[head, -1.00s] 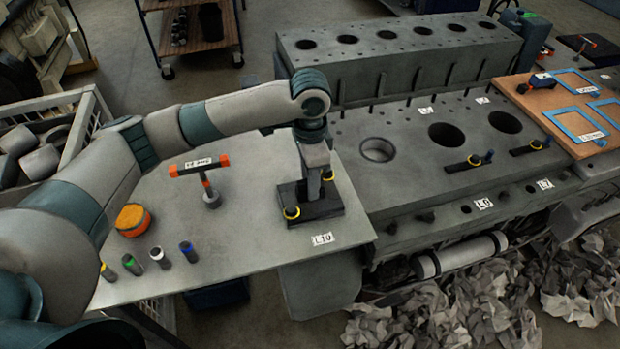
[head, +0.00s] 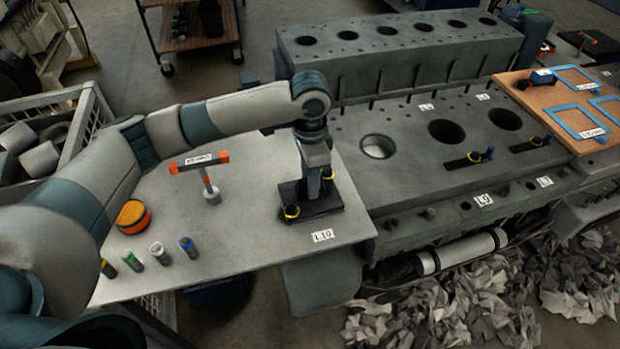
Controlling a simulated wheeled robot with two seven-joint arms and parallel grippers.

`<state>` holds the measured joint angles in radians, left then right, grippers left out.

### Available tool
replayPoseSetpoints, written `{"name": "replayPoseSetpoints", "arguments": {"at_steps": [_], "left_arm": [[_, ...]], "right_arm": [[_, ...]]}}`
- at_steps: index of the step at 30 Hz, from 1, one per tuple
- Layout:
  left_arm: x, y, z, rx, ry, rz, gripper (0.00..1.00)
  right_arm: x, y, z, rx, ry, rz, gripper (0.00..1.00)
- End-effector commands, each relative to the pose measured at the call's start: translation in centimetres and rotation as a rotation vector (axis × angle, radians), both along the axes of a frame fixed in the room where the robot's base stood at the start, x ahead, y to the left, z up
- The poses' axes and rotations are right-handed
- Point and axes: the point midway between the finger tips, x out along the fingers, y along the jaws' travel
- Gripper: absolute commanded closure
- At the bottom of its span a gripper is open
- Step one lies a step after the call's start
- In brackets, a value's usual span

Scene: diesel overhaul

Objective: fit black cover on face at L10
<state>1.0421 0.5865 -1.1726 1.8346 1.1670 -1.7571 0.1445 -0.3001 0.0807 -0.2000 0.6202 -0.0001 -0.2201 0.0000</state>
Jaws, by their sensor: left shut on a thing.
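The black cover (head: 322,209) is a flat dark plate with yellow rings at its ends. It lies at the right end of the grey table top, just behind the white L10 label (head: 323,236). My left gripper (head: 314,186) reaches down from above and is shut on the cover's middle. The fingertips are partly hidden. I cannot tell whether the plate rests fully on the surface or is slightly above it. My right gripper is not in view.
The grey engine block (head: 400,130) with round bores is at the right, carrying two more black bars. Crumpled grey sheets (head: 440,305) cover the floor at front right.

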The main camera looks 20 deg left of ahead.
Motion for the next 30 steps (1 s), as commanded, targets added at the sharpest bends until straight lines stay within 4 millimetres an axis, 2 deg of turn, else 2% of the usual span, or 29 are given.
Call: {"name": "replayPoseSetpoints", "arguments": {"at_steps": [14, 15, 18, 30], "left_arm": [[0.06, -0.03, 0.14, -0.001, -0.002, 0.0, 1.0], [0.05, -0.02, 0.14, -0.001, -0.002, 0.0, 0.67], [0.05, -0.02, 0.13, -0.001, -0.002, 0.0, 0.47], [-0.01, -0.01, 0.22, 0.0, 0.0, 0.0, 0.47]], "right_arm": [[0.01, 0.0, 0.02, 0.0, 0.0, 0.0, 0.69], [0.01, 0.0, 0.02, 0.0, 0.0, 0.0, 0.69], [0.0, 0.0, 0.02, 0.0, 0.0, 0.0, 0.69], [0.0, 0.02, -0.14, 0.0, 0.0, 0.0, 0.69]]}}
